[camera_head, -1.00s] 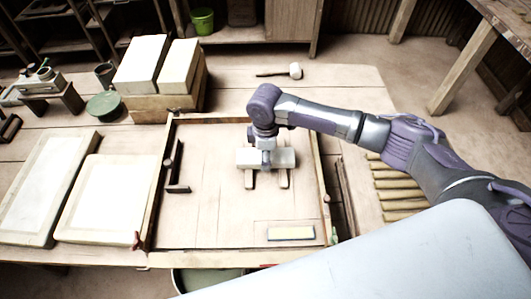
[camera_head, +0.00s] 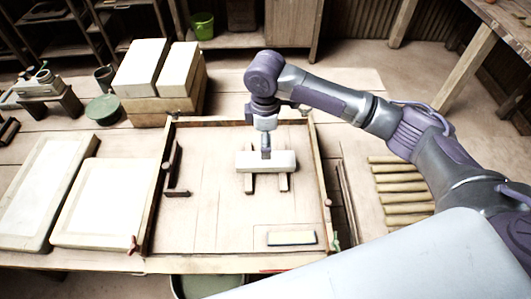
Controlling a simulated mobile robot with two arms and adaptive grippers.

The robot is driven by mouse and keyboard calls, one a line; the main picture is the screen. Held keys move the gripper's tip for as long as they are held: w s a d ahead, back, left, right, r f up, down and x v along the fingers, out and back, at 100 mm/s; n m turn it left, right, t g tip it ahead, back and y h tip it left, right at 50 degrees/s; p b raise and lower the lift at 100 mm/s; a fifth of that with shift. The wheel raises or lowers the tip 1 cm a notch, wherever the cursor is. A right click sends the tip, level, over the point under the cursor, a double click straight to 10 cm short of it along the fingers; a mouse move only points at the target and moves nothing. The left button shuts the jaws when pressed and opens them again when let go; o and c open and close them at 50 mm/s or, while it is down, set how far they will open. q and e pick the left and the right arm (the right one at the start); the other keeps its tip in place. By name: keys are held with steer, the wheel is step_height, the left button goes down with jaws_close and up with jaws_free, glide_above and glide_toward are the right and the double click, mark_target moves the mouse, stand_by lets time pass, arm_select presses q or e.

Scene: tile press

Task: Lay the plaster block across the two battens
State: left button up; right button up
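The white plaster block (camera_head: 280,162) lies level in the framed tray, across the two dark battens. My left gripper is out of view.
The tray's wooden rim (camera_head: 325,190) surrounds the block. A dark bracket (camera_head: 177,192) and a pale bar (camera_head: 291,238) lie inside it. Large white slabs (camera_head: 103,203) lie to the left, more blocks (camera_head: 141,67) stand behind, and wooden rods (camera_head: 402,190) lie to the right.

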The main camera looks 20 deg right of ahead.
steer(key=shift+r, duration=2.1)
